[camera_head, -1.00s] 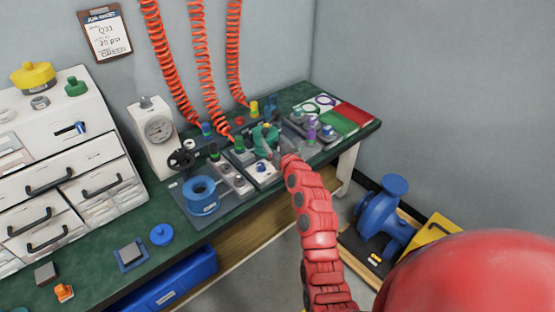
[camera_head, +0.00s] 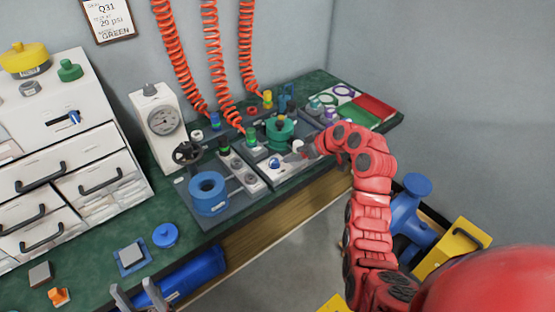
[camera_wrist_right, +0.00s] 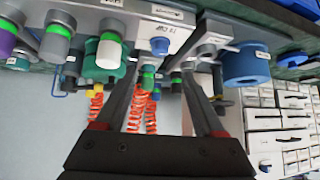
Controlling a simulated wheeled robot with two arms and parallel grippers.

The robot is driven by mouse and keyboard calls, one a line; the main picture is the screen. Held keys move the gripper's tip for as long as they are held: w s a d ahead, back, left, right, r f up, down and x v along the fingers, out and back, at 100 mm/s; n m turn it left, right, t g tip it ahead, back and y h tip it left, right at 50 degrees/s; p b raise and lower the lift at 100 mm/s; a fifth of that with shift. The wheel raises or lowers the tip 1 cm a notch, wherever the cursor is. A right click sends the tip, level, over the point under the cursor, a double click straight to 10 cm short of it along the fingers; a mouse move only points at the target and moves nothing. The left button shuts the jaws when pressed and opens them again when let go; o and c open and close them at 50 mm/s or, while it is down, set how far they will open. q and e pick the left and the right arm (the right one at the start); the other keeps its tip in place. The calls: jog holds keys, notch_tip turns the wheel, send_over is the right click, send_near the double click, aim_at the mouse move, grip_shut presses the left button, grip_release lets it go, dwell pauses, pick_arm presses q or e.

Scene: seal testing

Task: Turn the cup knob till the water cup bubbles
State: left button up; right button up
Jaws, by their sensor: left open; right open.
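A small blue knob (camera_head: 275,162) sits on a white block (camera_head: 262,184) on the bench rig. In the right wrist view the blue knob (camera_wrist_right: 159,46) and its labelled white block (camera_wrist_right: 150,33) lie ahead, between the finger lines. A white-capped cylinder (camera_head: 297,145) stands beside it; it also shows in the wrist view (camera_wrist_right: 109,50). I cannot tell which part is the water cup, and no bubbles are visible. My right gripper (camera_head: 305,152) is open and empty, just right of the knob, apart from it. My left gripper (camera_head: 140,296) is open at the bottom edge, away from the rig.
A blue ring (camera_head: 208,192), a gauge (camera_head: 160,122) and a green fitting (camera_head: 280,130) crowd the rig. Red coiled hoses (camera_head: 218,70) hang behind. White drawers (camera_head: 60,170) stand at left. The front left bench holds a blue cap (camera_head: 165,235) and small blocks.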

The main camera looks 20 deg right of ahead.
aim_at(275, 160)
jog(key=x, duration=1.1)
jog(key=shift+w, duration=0.1)
grip_shut()
